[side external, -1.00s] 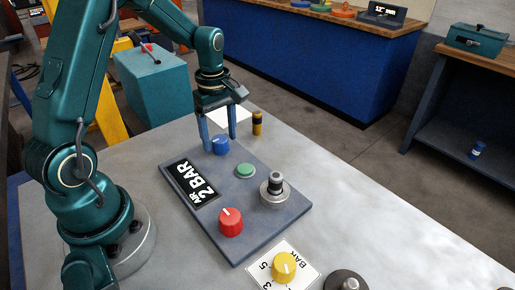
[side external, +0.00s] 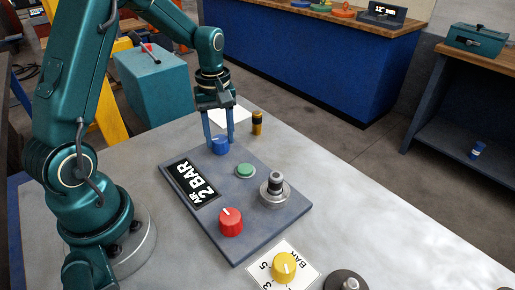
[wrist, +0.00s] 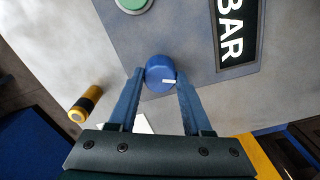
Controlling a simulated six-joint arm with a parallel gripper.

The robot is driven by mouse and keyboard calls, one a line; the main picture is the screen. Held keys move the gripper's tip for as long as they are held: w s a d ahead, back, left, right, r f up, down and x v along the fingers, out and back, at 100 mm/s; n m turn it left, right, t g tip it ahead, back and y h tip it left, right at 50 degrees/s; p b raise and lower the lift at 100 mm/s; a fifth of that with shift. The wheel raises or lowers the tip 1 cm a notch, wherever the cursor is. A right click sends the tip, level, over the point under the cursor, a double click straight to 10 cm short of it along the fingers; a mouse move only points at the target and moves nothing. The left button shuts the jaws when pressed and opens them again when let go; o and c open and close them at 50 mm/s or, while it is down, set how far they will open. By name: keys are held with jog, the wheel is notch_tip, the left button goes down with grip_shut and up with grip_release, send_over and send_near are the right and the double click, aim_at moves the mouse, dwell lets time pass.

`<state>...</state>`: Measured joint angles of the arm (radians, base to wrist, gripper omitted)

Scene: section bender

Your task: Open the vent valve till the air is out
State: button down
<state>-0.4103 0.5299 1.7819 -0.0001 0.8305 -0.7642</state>
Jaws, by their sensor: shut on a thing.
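A blue knob (side external: 220,145) stands at the far corner of a grey panel (side external: 275,220) on the table. My gripper (side external: 219,141) comes down over it from above and is shut on it, one blue finger on each side. In the wrist view the blue knob (wrist: 160,73) sits between the fingertips, its white mark pointing right and slightly down. A black label (side external: 192,183) on the panel reads AIR 2 BAR. Which knob is the vent valve is not labelled in view.
The panel also carries a green button (side external: 245,170), a red knob (side external: 231,222) and a black-topped metal fitting (side external: 274,188). A yellow knob (side external: 284,266) sits on a white BAR scale in front.

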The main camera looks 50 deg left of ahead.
aim_at(220, 138)
jog(key=m, duration=1.3)
dwell(0.5)
jog(key=shift+c, duration=1.7)
grip_release()
jog(key=shift+r, duration=2.6)
